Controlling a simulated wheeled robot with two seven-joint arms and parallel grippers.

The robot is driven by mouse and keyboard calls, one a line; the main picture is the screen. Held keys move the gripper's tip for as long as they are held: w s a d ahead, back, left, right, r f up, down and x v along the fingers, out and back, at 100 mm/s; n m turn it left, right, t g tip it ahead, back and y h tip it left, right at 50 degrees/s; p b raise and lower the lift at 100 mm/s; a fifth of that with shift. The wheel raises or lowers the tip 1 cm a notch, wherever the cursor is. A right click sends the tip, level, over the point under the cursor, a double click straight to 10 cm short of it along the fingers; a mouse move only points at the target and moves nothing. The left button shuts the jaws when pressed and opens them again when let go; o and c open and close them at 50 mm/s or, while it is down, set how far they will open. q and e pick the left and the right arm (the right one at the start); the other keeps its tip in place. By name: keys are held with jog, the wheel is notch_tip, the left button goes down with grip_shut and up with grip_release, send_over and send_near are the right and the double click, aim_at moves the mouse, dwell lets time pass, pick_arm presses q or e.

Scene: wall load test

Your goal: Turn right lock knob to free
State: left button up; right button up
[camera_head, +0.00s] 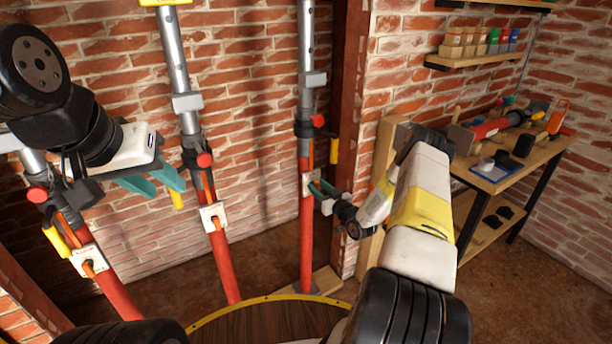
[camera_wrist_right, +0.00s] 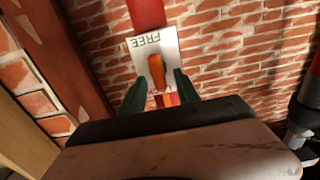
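The right lock is a white plate (camera_head: 308,184) on the red lower part of the right prop. In the right wrist view the plate (camera_wrist_right: 170,45) reads FREE at its upper end, and its orange knob (camera_wrist_right: 156,72) lies lengthwise along the plate. A label at the plate's lower end is mostly hidden. My right gripper (camera_wrist_right: 158,88) has its green fingers either side of the knob's lower part, with gaps showing. It also shows at the plate in the head view (camera_head: 319,190). My left gripper (camera_head: 160,185) is open and empty near the left props.
The middle prop (camera_head: 222,255) and left prop (camera_head: 112,288) carry similar white plates with orange knobs. A brick wall stands close behind. A wooden post (camera_head: 350,110) rises right of the right prop. A workbench (camera_head: 500,178) with tools stands at the right.

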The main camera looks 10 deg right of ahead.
jog(key=shift+x, duration=0.85)
grip_shut()
